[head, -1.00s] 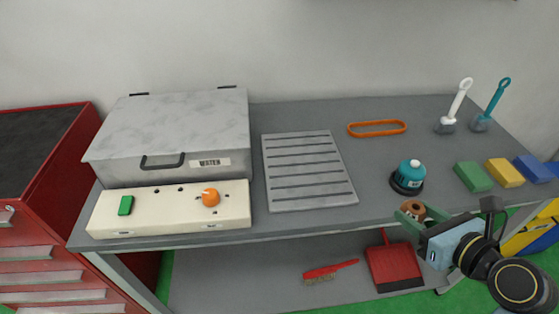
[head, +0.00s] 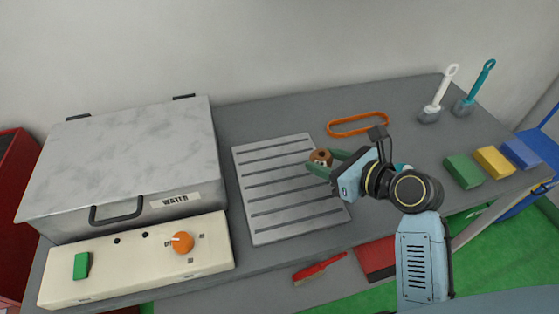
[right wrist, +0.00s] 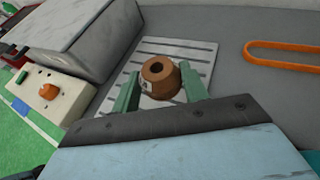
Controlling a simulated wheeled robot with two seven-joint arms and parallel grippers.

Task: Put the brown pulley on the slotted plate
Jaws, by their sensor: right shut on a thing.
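The brown pulley (head: 320,157) has a dark centre hole. It also shows in the right wrist view (right wrist: 159,74), between the two green fingers. My right gripper (head: 322,166) is shut on the pulley and holds it over the right part of the slotted plate. The slotted plate (head: 262,190) is a grey slab with several dark slots, lying flat on the bench; it shows behind the pulley in the right wrist view (right wrist: 200,52). The height of the pulley above the plate is hard to tell. My left gripper is not in view.
The WATER box (head: 130,165) and a cream panel with an orange knob (head: 182,242) stand left of the plate. An orange belt (head: 357,124) lies behind it. Green (head: 464,171), yellow (head: 494,162) and blue (head: 521,153) blocks and two brushes stand right. A teal-topped object is mostly hidden behind my arm.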

